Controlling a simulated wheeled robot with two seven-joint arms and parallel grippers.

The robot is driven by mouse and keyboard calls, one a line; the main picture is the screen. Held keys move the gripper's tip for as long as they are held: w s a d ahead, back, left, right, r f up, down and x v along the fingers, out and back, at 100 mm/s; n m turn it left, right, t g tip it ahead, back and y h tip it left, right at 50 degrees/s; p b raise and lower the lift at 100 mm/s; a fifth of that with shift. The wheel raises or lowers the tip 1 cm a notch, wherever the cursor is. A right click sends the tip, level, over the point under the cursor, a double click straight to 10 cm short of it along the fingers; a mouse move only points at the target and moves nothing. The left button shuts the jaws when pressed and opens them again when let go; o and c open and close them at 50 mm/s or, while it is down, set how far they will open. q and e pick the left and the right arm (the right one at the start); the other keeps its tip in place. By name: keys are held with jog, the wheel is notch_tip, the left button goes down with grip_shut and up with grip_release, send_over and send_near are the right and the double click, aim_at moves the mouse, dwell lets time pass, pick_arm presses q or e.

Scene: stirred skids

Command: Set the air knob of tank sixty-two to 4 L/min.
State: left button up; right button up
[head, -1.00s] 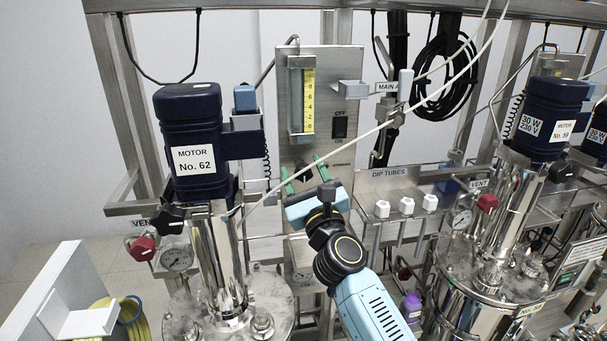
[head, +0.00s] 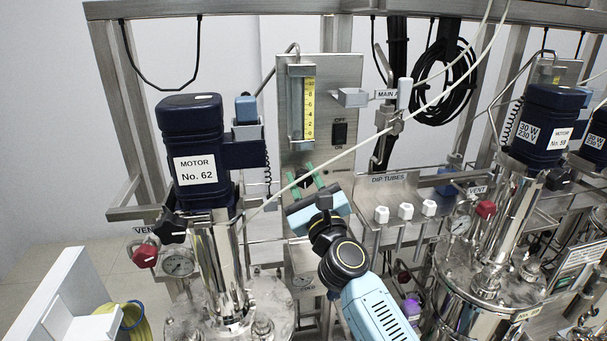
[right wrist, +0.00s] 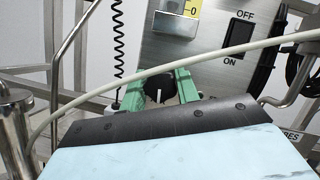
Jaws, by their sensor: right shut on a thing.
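The air knob (right wrist: 159,90) is black with a pale pointer line, which stands about upright in the right wrist view. It sits low on the steel panel (head: 352,75), under the flow meter with its yellow scale (head: 309,105). The scale reads 0 at the bottom and rises upward; I cannot make out a float. My right gripper (head: 306,180) has green fingers, one on each side of the knob, and is shut on it. The fingers also show in the right wrist view (right wrist: 160,90). The dark blue motor (head: 190,115) labelled No. 62 stands left of the panel. My left gripper is not in view.
A pale hose (head: 370,143) crosses in front of the panel, close above my right gripper. A black ON/OFF switch (head: 339,133) is right of the flow meter. A DIP TUBES rack (head: 390,190) with white caps stands to the right. A red vent knob (head: 145,256) is at the left.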

jog(key=n+g+y+p, duration=0.1)
jog(key=n+p, duration=0.2)
jog(key=n+g+y+p, duration=0.1)
jog(key=n+p, duration=0.1)
jog(key=n, duration=0.2)
jog(key=shift+r+g+p, duration=0.15)
jog(key=shift+g+p, duration=0.15)
jog(key=shift+p, duration=0.1)
jog(key=n+p, duration=0.1)
jog(key=n+g+p, duration=0.1)
jog(key=n, duration=0.1)
jog(key=n+g+p, duration=0.1)
jog(key=p, duration=0.1)
jog(key=shift+f+n+y, duration=0.25)
jog(key=shift+n+y, duration=0.05)
jog(key=shift+n, duration=0.1)
jog(key=o, duration=1)
jog(key=v, duration=1.3)
jog(key=shift+s+p, duration=0.25)
jog(key=shift+p, duration=0.15)
